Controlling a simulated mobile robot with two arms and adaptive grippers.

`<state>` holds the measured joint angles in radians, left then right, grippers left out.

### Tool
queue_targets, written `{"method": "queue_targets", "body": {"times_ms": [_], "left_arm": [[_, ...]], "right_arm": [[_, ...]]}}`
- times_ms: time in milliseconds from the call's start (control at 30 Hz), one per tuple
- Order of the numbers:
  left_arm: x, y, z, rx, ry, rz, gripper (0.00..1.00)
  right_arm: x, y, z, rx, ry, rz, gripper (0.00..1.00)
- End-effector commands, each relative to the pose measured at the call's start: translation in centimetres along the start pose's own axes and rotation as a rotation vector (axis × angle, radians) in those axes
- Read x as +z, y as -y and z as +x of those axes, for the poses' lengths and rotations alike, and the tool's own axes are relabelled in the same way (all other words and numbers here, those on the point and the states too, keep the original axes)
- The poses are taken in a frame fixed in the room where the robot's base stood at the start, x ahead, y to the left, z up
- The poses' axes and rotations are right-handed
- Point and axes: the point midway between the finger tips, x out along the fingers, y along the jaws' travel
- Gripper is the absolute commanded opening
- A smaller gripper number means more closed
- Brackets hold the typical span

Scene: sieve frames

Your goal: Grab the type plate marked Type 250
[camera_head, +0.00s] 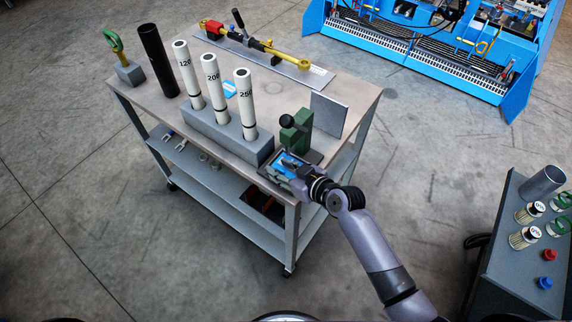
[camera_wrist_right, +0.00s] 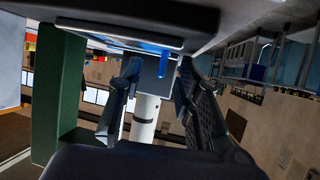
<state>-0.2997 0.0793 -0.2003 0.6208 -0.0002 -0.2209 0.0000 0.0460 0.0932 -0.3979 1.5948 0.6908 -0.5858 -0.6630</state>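A small dark tray (camera_head: 265,172) sits at the table's near right corner with a blue piece (camera_head: 284,170) in it. I cannot read any marking on it, so I cannot tell whether it is the Type 250 plate. My right gripper (camera_head: 290,165) is low over this tray and hides part of it. In the right wrist view, which looks upside down, its two fingers (camera_wrist_right: 158,90) are apart. Blue shows near them, and whether they touch it is unclear. A white tube marked 250 (camera_head: 245,100) stands in a grey block (camera_head: 205,133). My left gripper is out of view.
A green press (camera_head: 296,132) and an upright grey panel (camera_head: 328,115) stand close behind the right gripper. White tubes marked 120 (camera_head: 186,68) and 200 (camera_head: 214,85) share the block. A dark cart (camera_head: 510,245) stands at right.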

Motion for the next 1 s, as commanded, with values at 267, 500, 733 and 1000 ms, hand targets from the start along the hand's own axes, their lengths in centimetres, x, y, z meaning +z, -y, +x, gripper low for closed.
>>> {"method": "queue_targets", "body": {"times_ms": [267,500,733,1000], "left_arm": [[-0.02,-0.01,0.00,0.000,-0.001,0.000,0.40],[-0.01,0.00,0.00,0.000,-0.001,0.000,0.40],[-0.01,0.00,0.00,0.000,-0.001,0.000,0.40],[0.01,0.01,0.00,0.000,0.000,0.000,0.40]], "right_arm": [[0.04,0.02,0.15,0.000,0.000,0.000,0.30],[0.04,0.01,0.13,0.000,0.000,0.000,0.14],[0.04,0.00,0.12,0.000,0.000,0.000,0.00],[0.06,0.00,0.12,0.000,0.001,0.001,0.00]]}}
